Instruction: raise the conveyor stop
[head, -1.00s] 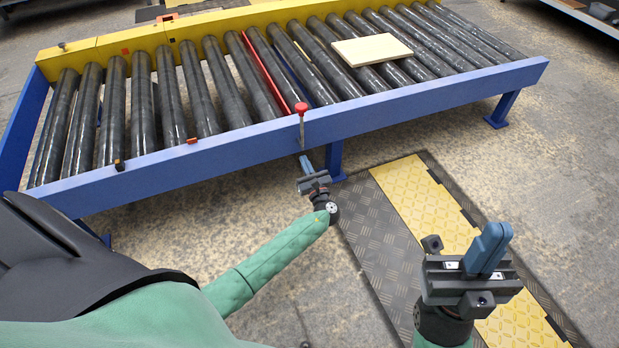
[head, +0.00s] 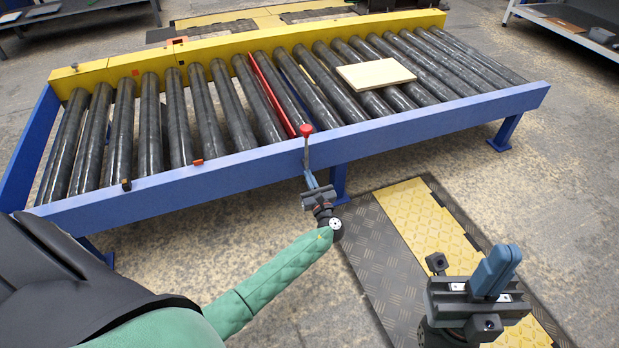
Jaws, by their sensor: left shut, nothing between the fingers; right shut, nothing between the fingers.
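The conveyor stop is a thin red bar (head: 270,92) lying between the rollers near the middle of the conveyor. A lever with a red knob (head: 306,131) stands at the near blue rail, in line with the bar's near end. My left gripper (head: 309,178) is shut and empty, just below the knob in front of the rail. Its fingertips are close to the lever's lower end; I cannot tell whether they touch. My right gripper (head: 497,268) is shut and empty at the lower right, away from the conveyor.
A pale board (head: 376,75) lies on the rollers right of the red bar. The blue rail (head: 420,113) runs along the conveyor's near side, with a support leg below the lever. A yellow and dark floor mat (head: 385,255) lies in front. A shelf (head: 575,28) stands far right.

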